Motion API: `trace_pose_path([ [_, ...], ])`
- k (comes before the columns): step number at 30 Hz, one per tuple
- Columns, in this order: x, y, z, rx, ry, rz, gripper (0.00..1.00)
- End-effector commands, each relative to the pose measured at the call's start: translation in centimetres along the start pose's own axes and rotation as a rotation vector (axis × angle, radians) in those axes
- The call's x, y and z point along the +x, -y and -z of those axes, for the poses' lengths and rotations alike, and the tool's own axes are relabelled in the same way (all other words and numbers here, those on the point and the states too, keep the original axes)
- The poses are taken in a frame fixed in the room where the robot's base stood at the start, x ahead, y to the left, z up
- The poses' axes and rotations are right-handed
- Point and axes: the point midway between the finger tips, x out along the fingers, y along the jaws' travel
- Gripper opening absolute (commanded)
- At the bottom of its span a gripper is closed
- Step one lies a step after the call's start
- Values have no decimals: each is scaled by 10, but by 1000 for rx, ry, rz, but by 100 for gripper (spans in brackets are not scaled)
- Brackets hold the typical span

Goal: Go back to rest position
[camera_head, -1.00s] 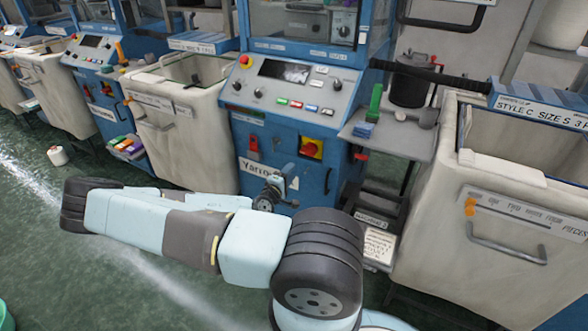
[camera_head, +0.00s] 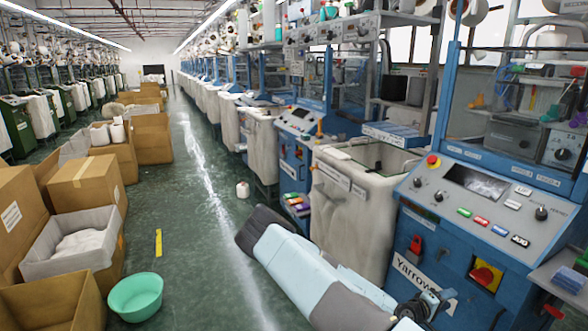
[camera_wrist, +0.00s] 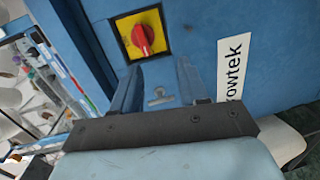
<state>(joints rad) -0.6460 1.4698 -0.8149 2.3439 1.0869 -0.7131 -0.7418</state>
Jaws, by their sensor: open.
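My gripper (camera_wrist: 160,88) is open and empty in the wrist view, its two fingers apart in front of a blue machine panel. A red rotary switch on a yellow plate (camera_wrist: 142,35) is just beyond the fingers, towards the top. A white "Yarrowtek" label (camera_wrist: 232,70) is to the right of the fingers. In the head view my arm (camera_head: 310,285) reaches from the bottom towards the blue knitting machine (camera_head: 450,245), and my gripper (camera_head: 432,302) is low in front of its panel. I cannot tell whether the gripper touches the panel.
A white bin (camera_head: 345,205) stands left of the machine. A green aisle floor (camera_head: 200,235) runs into the distance. A teal basin (camera_head: 135,296), cardboard boxes (camera_head: 85,190) and a white yarn cone (camera_head: 242,190) stand on the floor.

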Motion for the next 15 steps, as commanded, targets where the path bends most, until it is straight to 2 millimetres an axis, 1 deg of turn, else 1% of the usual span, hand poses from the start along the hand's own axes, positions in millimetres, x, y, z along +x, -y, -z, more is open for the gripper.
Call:
trace_pose_path([
  [6, -21, 18, 9, 128, 79, 212, 44],
  [9, -33, 23, 15, 181, 110, 305, 44],
  [15, -60, 28, 32, 282, 159, 487, 44],
])
